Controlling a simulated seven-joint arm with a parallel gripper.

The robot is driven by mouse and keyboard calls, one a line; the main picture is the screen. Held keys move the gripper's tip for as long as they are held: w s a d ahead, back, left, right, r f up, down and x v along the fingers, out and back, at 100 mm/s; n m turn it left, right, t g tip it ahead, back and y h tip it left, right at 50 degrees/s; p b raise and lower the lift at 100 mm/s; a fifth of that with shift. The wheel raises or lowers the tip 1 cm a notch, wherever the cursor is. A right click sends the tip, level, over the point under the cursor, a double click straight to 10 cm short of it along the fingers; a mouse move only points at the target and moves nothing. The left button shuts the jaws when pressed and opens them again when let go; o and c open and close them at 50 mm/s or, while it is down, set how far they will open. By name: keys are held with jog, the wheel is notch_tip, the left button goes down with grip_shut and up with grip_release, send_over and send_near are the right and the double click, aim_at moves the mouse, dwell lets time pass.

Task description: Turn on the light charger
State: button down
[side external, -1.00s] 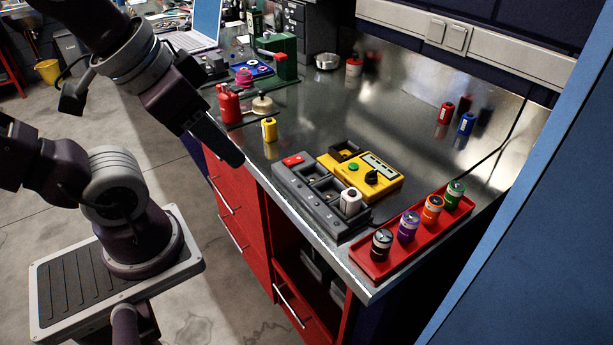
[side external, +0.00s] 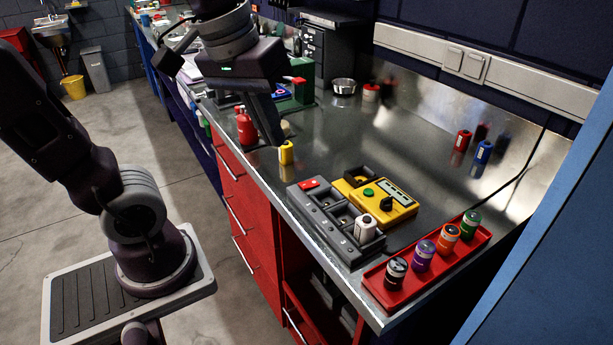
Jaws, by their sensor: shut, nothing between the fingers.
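A dark grey charger (side external: 322,222) with a row of bays stands near the front edge of the metal bench. A red switch or button (side external: 309,183) sits on its far left end; I cannot tell its on or off state. A white cylinder (side external: 365,227) stands in its right bay. My gripper (side external: 275,141) is shut and empty, pointing down over the bench, to the left of and farther back than the charger, just left of a yellow cylinder (side external: 286,153) in the picture. It appears apart from the charger.
A yellow device (side external: 400,211) with a green button and black knob sits against the charger's back. A red tray (side external: 383,294) holds several coloured cylinders at right. A red can (side external: 245,130) stands left of my gripper.

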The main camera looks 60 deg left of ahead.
jog(key=w+a+f+n+g, duration=0.1)
jog(key=w+a+n+g, duration=0.1)
jog(key=w+a+n, duration=0.5)
jog(key=n+g, duration=0.3)
jog(key=n, duration=0.3)
send_over(303, 185)
jog(key=w, duration=0.2)
notch_tip(303, 185, down, 5)
jog(key=shift+w, duration=0.1)
jog(key=shift+f, duration=0.1)
jog(key=f, duration=0.4)
jog(key=s+f, duration=0.1)
jog(key=f, duration=0.8)
jog(key=shift+s+f, duration=0.4)
jog(key=shift+s+f, duration=0.1)
jog(key=shift+f, duration=0.15)
